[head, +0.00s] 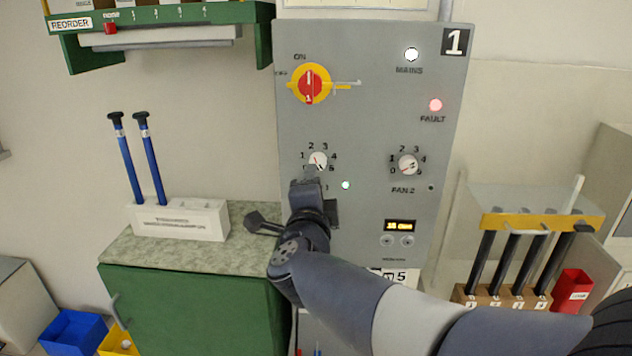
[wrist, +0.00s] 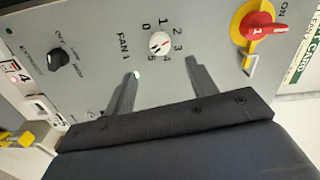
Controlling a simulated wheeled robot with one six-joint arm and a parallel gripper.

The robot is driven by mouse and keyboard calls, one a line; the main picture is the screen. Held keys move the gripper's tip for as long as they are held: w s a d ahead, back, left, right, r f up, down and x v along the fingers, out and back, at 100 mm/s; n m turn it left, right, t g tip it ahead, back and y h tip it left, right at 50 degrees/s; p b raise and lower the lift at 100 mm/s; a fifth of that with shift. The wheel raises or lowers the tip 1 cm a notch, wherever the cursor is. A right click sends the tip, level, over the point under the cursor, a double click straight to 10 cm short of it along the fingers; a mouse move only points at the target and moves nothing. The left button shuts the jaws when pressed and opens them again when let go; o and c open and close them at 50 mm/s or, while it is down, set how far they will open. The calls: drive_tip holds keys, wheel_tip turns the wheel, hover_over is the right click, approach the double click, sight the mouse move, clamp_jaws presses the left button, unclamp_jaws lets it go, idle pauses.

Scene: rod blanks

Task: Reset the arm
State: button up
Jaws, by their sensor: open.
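My gripper (wrist: 160,88) is open and empty in the wrist view, its two fingers pointing at the grey panel. The white FAN 1 knob (wrist: 159,43) shows just beyond the fingertips, between them in the picture, and appears untouched. In the head view my gripper (head: 308,183) is in front of the panel (head: 370,120), just below the FAN 1 knob (head: 317,161). My own arm covers the panel's lower left part and the FAN 1 label.
A red rotary switch (head: 311,85) on yellow sits above the knob. The FAN 2 knob (head: 408,165) is to the right. A green cabinet (head: 190,300) with blue rods (head: 150,160) in a white holder stands left. Black rods (head: 518,270) stand in a rack at right.

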sight(318, 164)
drive_tip(key=shift+s, duration=0.65)
drive_tip(key=shift+w, duration=0.1)
drive_tip(key=w+p, duration=0.1)
drive_tip(key=w, duration=0.9)
drive_tip(key=shift+w+d+p, duration=0.15)
drive_tip(key=shift+w+p, duration=0.2)
drive_tip(key=shift+w, duration=0.05)
drive_tip(key=shift+s, duration=0.1)
